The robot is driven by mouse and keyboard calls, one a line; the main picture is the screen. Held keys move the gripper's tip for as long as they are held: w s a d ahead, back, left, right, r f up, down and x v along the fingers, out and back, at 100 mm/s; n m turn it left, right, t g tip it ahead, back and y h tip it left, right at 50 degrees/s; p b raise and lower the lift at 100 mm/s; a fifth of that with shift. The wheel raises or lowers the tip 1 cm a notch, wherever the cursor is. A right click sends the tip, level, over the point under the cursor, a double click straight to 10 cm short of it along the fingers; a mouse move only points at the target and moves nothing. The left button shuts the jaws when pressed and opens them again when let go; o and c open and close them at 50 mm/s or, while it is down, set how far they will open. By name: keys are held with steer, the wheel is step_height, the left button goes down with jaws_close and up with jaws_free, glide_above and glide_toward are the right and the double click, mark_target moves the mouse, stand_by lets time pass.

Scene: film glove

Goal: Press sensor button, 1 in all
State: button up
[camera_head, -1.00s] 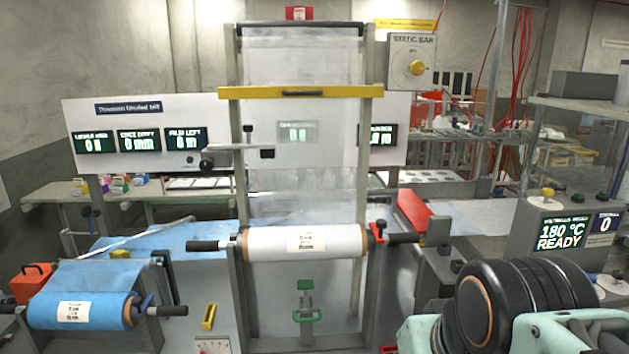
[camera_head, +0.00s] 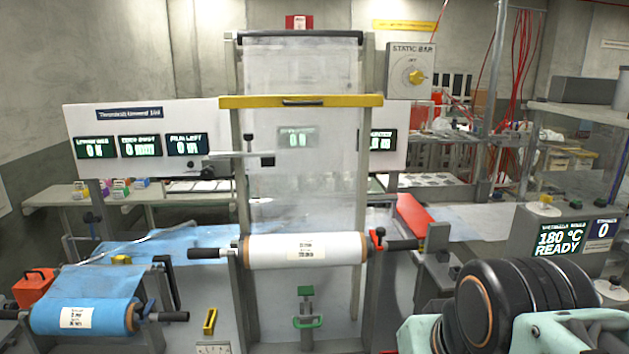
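No part here is plainly labelled as the sensor button. A dark sensor-like head (camera_head: 267,160) sits on a horizontal bar left of the clear film, with a small black knob (camera_head: 249,137) above it. A yellow knob (camera_head: 416,77) is on the white static bar box (camera_head: 408,63) at upper right. A yellow button-like cap (camera_head: 546,197) stands on the grey display box (camera_head: 520,228) reading 180 °C READY. My gripper is not in view; black and mint-green parts at bottom right appear to be my arm.
A white film roll (camera_head: 304,251) with black handles crosses the middle, below a yellow bar (camera_head: 300,101). A blue roll (camera_head: 85,315) and an orange box (camera_head: 34,287) stand at lower left. A green handle (camera_head: 306,322) is low in the middle.

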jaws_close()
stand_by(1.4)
